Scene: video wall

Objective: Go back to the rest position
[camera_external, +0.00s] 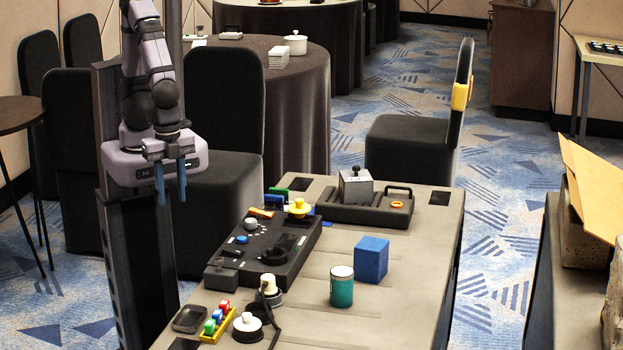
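My gripper (171,183) hangs at the upper left, in front of my arm's base. Its two blue fingers point down and stand apart, with nothing visible between them. It is to the left of the grey work table (400,262) and above its surface, touching nothing that I can see. My arm is folded close above its column.
The table holds a black control panel (262,262), a black tray (370,213) with a grey box (356,188), a blue cube (371,260), a teal can (341,288) and small coloured blocks (217,320). Chairs stand behind. The table's right side is clear.

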